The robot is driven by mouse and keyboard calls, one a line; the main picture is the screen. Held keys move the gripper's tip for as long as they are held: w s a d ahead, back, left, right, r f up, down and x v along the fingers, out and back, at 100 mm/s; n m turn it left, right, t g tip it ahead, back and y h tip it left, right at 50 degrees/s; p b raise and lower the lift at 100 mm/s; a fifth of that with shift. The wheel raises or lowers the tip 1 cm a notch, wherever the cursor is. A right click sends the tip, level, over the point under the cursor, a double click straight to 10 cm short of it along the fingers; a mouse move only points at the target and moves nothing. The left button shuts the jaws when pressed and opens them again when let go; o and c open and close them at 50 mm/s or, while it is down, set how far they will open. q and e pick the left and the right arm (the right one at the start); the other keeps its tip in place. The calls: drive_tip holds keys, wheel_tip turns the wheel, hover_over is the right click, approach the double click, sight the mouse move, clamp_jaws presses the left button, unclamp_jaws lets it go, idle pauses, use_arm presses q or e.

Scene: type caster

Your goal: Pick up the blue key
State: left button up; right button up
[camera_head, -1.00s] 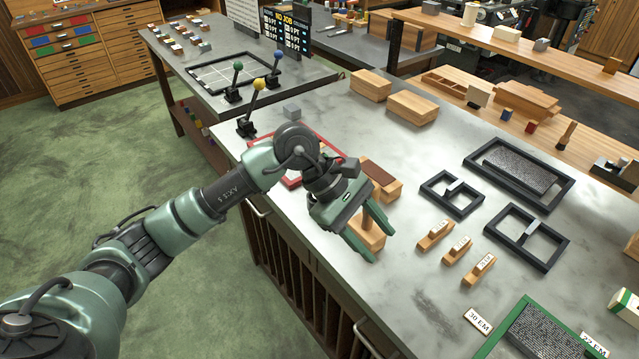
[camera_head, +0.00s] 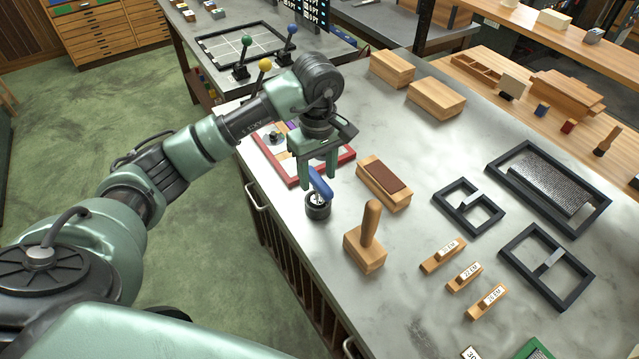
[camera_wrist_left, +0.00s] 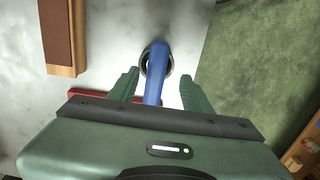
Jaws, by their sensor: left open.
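The blue key (camera_head: 320,182) stands tilted in a dark round holder (camera_head: 318,207) near the front edge of the grey table. In the left wrist view the blue key (camera_wrist_left: 156,73) runs between the two green fingers, with the holder's ring (camera_wrist_left: 169,66) around its far end. My left gripper (camera_head: 319,180) is open, pointing down over the key, with a finger on either side. In the left wrist view there is a gap between each fingertip and the key. My right gripper is not in view.
A red-rimmed tray (camera_head: 291,179) lies just behind the gripper. A wooden block with a brown top (camera_head: 384,184) and a wooden mallet-like tool (camera_head: 366,246) stand to the right. Levers with coloured knobs (camera_head: 247,40) are further back. Black frames (camera_head: 468,207) lie at right.

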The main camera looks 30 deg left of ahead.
sight(318, 179)
use_arm(q)
drive_tip(key=shift+f+p, duration=0.45)
drive_tip(key=shift+p, duration=0.05)
drive_tip(key=f, duration=0.1)
drive_tip(key=f+p, duration=0.1)
drive_tip(key=f, duration=0.1)
drive_tip(key=shift+w+a, duration=0.15)
drive_tip(key=shift+w, duration=0.2)
drive_tip(key=shift+w+f, duration=0.1)
drive_tip(key=shift+f, duration=0.5)
drive_tip(key=c, duration=0.9)
clamp_jaws()
drive_tip(key=shift+r, duration=0.1)
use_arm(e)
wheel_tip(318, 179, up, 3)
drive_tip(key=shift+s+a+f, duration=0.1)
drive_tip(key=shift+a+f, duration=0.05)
